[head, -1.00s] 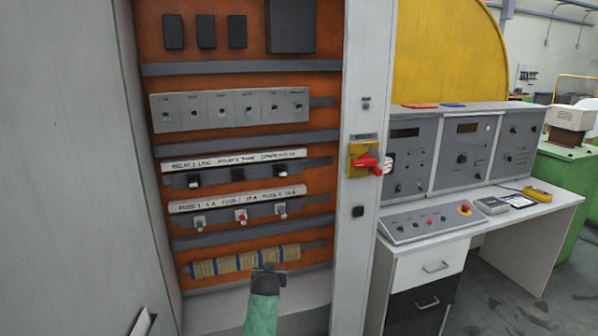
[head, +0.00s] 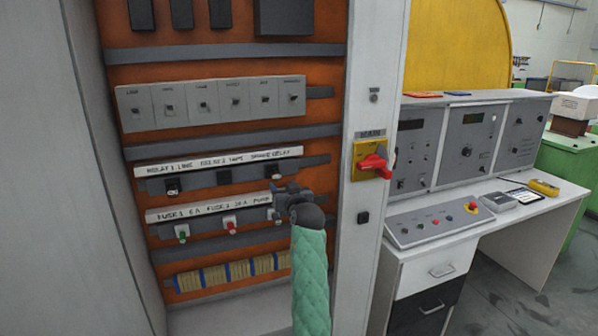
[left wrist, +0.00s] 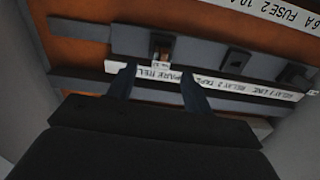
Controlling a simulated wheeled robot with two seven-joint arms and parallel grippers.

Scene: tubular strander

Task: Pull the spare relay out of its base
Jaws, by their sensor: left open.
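The spare relay (head: 272,171) sits at the right end of the relay row in the open cabinet, under the label strip (head: 220,161). It looks dark with a pale lower part and is small in the head view. In the left wrist view, where the label reads upside down, the spare relay (left wrist: 160,47) sits on its grey rail beyond my fingertips. My left gripper (head: 280,190) is just below and in front of it. In the left wrist view my left gripper (left wrist: 158,76) is open, its fingers either side of the relay's line, with nothing visible between them. My right gripper is not in view.
Relay 1 (head: 172,186) and relay 2 (head: 224,176) stand to the left on the same rail. The fuse row (head: 230,225) and terminal blocks (head: 214,276) lie below. The cabinet's right post carries a red rotary switch (head: 373,165). A control desk (head: 440,220) stands to the right.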

